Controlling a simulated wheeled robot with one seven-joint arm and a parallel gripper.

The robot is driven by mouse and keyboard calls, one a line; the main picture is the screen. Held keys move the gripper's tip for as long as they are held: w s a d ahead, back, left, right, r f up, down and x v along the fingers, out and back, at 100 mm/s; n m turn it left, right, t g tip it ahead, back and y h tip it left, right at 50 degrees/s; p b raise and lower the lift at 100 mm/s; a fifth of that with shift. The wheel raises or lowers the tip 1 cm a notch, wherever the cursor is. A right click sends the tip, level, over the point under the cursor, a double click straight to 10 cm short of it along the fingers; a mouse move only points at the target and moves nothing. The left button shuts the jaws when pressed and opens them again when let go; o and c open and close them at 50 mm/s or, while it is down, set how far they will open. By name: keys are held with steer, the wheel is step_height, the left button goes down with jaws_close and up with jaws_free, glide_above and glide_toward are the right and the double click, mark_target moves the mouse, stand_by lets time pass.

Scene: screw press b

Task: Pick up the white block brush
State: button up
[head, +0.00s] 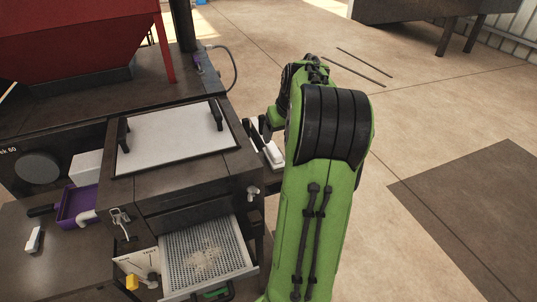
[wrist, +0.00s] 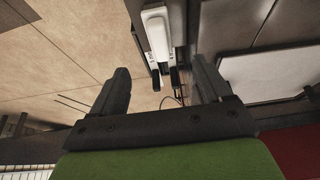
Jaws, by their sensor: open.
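A long white brush-like block (head: 273,153) lies on a narrow dark side shelf at the right of the press, partly hidden by my arm in the head view. It also shows in the wrist view (wrist: 157,35), at the top between the lines of my fingers. My gripper (wrist: 161,80) is open and empty, with its two dark fingers wide apart. The white block is beyond the fingertips and apart from them. In the head view my gripper is mostly hidden by the arm. A smaller white block (head: 34,240) lies on the left table; I cannot tell which one is a block brush.
The press housing has a pale lid plate (head: 172,138) with dark handles. Below it, a perforated drawer (head: 232,248) stands open. A purple dustpan-like tray (head: 78,206) lies on the left table. A red hopper (head: 80,35) stands behind.

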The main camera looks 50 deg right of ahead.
mark_target(274, 149)
steer(key=x, duration=0.8)
steer(key=shift+d+f, duration=0.1)
steer(key=x, duration=0.5)
steer(key=shift+w+d+f, duration=0.2)
steer(key=shift+w, duration=0.1)
steer(key=shift+a+r, duration=0.1)
steer(key=shift+c, duration=0.9)
steer(key=c, duration=1)
steer(key=shift+r, duration=0.1)
step_height(274, 149, up, 10)
steer(key=shift+f+p, duration=0.1)
steer(key=shift+p, duration=0.3)
